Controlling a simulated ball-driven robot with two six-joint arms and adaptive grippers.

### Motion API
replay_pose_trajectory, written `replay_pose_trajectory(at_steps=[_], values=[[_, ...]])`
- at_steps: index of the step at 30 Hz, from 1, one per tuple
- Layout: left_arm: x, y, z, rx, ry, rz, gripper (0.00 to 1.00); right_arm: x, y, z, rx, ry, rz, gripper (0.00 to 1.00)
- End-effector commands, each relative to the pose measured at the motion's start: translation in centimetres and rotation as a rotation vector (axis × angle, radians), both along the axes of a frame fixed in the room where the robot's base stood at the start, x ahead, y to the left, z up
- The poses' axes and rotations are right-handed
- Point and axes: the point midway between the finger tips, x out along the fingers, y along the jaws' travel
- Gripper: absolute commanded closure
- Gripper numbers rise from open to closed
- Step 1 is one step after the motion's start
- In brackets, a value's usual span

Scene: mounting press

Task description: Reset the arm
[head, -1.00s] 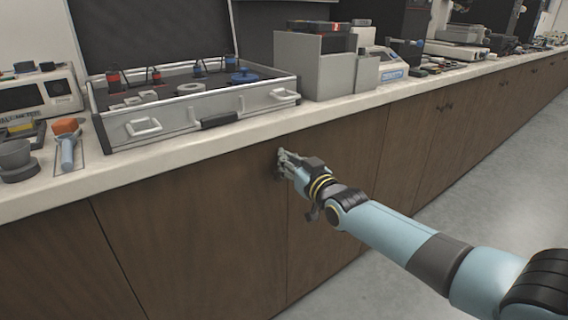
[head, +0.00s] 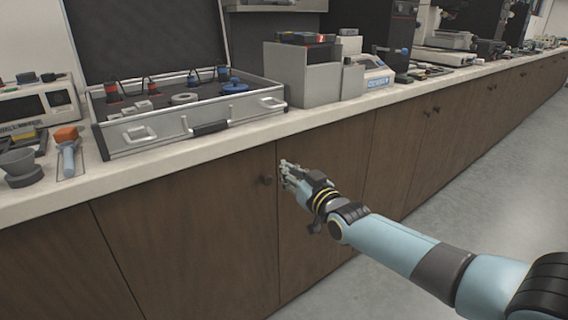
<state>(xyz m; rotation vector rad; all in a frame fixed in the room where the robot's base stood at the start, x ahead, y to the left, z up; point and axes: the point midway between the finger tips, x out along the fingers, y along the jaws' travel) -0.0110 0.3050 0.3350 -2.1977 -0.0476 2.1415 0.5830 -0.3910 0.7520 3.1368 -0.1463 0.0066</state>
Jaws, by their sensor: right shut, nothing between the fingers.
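My right gripper (head: 287,172) is at the end of the light blue right arm (head: 385,243), which comes in from the lower right. It is shut and empty. It hangs in front of the wooden cabinet doors, below the edge of the counter and near a round dark knob (head: 265,180). I cannot tell whether it touches the door. My left gripper is not in view.
An open metal case (head: 190,122) stands on the pale counter (head: 190,158). A grey cup (head: 18,165) and an orange-headed tool (head: 67,150) lie left. A grey box (head: 302,75) stands right of the case. The floor at right (head: 500,190) is clear.

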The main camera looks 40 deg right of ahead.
Motion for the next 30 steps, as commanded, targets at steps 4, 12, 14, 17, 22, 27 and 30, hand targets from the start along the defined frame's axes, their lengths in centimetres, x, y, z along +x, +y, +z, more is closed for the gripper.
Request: replay_pose_trajectory(at_steps=[4, 12, 14, 17, 22, 27, 30], values=[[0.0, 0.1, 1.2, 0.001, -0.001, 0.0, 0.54, -2.7, 0.0, 0.4, 0.0, -0.001, 0.0, 1.0], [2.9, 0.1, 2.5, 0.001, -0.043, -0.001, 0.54, -7.1, -0.1, 0.2, 0.0, 0.0, 0.0, 1.0], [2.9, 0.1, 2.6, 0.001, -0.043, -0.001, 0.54, -7.7, -0.1, 0.1, 0.0, 0.0, 0.0, 1.0], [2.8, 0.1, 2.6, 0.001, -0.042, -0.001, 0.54, -8.1, -0.1, 0.1, 0.0, -0.001, 0.0, 1.0], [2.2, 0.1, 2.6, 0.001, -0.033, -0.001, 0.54, -8.2, -0.1, 0.0, 0.0, -0.001, 0.0, 1.0], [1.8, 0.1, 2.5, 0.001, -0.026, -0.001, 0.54, -9.8, 0.5, -2.3, 0.019, 0.041, -0.007, 1.0], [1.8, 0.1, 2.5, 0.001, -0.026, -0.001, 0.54, -12.4, 1.0, -7.1, 0.028, 0.143, -0.02, 1.0]])
